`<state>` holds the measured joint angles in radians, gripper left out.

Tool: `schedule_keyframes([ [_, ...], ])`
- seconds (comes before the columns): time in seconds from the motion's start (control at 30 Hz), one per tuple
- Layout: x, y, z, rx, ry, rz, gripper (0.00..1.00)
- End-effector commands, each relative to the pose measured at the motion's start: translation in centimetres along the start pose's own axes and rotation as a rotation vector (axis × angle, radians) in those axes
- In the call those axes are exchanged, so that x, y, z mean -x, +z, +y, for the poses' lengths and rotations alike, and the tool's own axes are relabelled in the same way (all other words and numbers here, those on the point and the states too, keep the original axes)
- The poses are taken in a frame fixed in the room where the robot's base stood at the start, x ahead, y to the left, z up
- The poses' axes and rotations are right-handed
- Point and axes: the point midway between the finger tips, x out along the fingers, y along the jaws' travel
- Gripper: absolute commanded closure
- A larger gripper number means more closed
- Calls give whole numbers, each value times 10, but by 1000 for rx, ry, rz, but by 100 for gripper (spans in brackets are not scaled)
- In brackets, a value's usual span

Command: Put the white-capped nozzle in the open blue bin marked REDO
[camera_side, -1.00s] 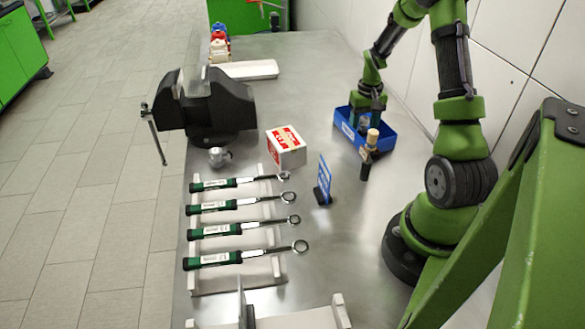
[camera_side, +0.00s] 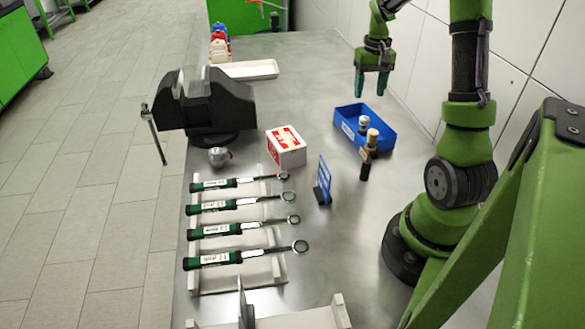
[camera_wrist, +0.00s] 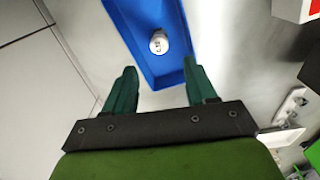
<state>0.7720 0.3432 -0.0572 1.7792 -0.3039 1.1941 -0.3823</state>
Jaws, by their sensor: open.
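The white-capped nozzle (camera_side: 363,124) stands inside the open blue bin (camera_side: 385,135), near the bin's front wall; its cap (camera_wrist: 159,42) also shows in the wrist view, within the blue bin (camera_wrist: 128,22). A white label is on the bin's near side, too small to read. My gripper (camera_side: 372,92) is open and empty, above and behind the bin and apart from the nozzle. Its green fingers (camera_wrist: 160,82) are spread wide in the wrist view.
A dark bottle with a tan top (camera_side: 370,150) stands just outside the bin's near side. A blue sign (camera_side: 323,180), a red-and-white box (camera_side: 286,147) and a vise (camera_side: 207,108) stand to the left. Several green-handled wrenches lie on a rack (camera_side: 240,278). Metal table is clear behind the bin.

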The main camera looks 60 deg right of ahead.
Motion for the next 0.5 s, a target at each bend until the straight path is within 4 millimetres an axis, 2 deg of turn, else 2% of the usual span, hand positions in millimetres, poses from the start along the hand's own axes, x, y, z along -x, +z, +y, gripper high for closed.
schedule_keyframes([
  [0.07,12,4,-13,17,-8,22,44],
  [0.13,26,14,-36,46,-23,60,44],
  [0.23,54,41,-81,106,-66,137,44],
  [0.3,73,69,-114,156,-111,198,44],
  [0.4,94,116,-152,225,-187,276,44],
  [0.5,108,164,-179,289,-273,340,44],
])
